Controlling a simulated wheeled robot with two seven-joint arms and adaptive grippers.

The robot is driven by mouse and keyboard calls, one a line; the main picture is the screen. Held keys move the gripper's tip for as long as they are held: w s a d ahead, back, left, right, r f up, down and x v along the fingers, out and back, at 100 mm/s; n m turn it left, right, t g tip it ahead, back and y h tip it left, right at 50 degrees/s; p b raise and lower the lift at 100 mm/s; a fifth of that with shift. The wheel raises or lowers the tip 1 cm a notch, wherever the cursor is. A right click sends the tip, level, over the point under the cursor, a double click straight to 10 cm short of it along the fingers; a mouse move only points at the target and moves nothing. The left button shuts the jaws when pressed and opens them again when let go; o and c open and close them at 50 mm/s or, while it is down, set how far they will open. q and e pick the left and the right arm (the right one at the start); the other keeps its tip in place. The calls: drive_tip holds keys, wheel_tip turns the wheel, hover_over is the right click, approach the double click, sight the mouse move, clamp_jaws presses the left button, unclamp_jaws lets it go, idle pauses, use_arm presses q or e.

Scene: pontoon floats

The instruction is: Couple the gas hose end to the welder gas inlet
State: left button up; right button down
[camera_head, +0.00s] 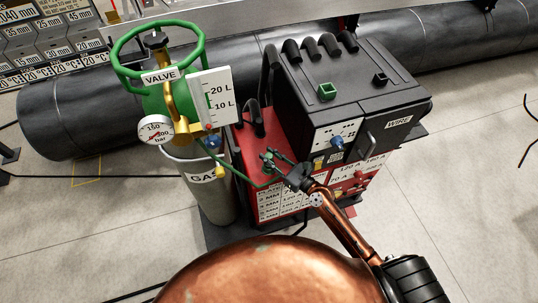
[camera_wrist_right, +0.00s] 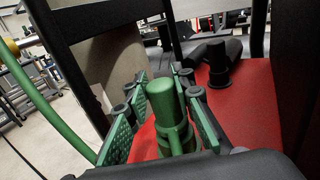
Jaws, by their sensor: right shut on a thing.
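My right gripper (camera_head: 276,166) is over the red top of the welder (camera_head: 250,150), its arm coming in from the lower right. It is shut on the green hose end (camera_wrist_right: 162,105), which stands between its two pads in the right wrist view. The green gas hose (camera_head: 233,168) runs from the gas bottle (camera_head: 210,195) to the gripper; it also shows at the left of the wrist view (camera_wrist_right: 45,105). A black stub (camera_wrist_right: 218,65) on the red top, apparently the gas inlet, stands beyond and right of the hose end, apart from it. My left gripper is out of view.
The black wire feeder box (camera_head: 350,90) stands close behind and right of the gripper. The bottle's green valve guard (camera_head: 118,60) and pressure gauge (camera_head: 156,130) are at the left. A large dark pipe (camera_head: 75,110) lies behind.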

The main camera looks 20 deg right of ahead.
drive_tip(key=shift+f+b, duration=0.4)
drive_tip(key=shift+f, duration=0.15)
drive_tip(key=c, duration=1.6)
unclamp_jaws()
drive_tip(key=shift+s+d, duration=0.1)
drive_tip(key=v, duration=1.1)
drive_tip(key=shift+s+d, duration=0.15)
drive_tip(key=shift+s, duration=0.2)
